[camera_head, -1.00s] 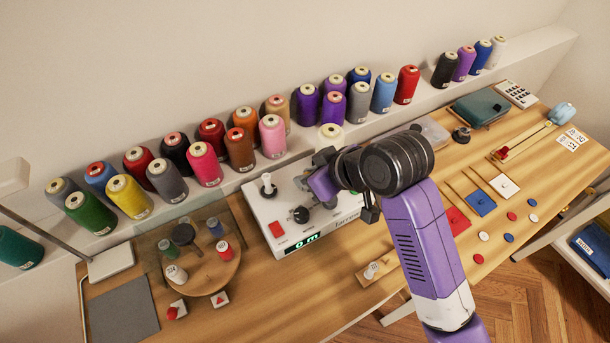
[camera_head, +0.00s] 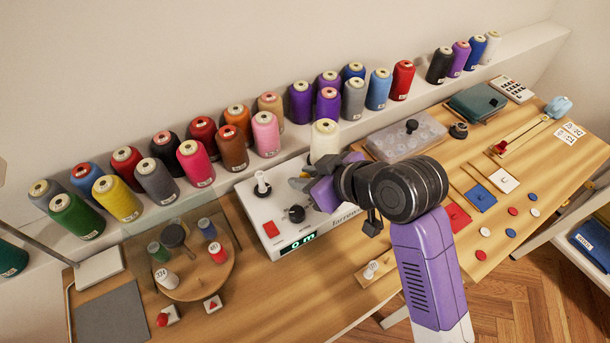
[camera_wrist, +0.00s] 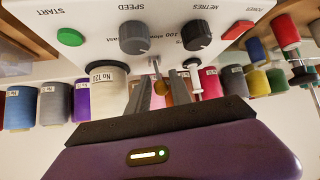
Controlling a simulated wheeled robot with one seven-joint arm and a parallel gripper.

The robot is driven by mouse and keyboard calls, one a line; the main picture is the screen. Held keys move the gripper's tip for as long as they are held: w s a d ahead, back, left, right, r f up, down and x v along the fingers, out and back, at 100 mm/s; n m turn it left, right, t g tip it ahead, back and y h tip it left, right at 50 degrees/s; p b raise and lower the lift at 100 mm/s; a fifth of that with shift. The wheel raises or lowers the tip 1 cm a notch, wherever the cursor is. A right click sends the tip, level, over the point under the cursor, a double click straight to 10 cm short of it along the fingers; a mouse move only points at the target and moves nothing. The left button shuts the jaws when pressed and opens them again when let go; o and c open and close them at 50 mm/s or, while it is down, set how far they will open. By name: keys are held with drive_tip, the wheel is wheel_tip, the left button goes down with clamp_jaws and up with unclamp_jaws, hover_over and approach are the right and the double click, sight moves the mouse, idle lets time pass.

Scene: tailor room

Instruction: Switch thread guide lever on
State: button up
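The white winding machine (camera_head: 258,212) stands on the table, with a black knob (camera_head: 296,213), a red power switch (camera_head: 270,229) and a green display reading "0 m". In the wrist view its panel (camera_wrist: 170,42) shows METRES and SPEED knobs and a green START button (camera_wrist: 70,37). A small thin metal lever (camera_wrist: 157,70), which looks like the thread guide lever, sticks out between the knobs. My gripper (camera_wrist: 160,92) is open, its two grey fingers apart on either side of the lever's line. I cannot tell if they touch it. In the head view my gripper (camera_head: 303,182) hides the lever.
A cream thread cone (camera_head: 325,140) stands behind my gripper. Several coloured spools line the back shelf. A clear lidded box (camera_head: 408,137) is right of the machine. A round wooden tray (camera_head: 195,275) with small spools is at left.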

drive_tip(key=v, duration=0.7)
drive_tip(key=shift+s+d+r, duration=0.2)
drive_tip(key=shift+s+r, duration=0.05)
idle(0.5)
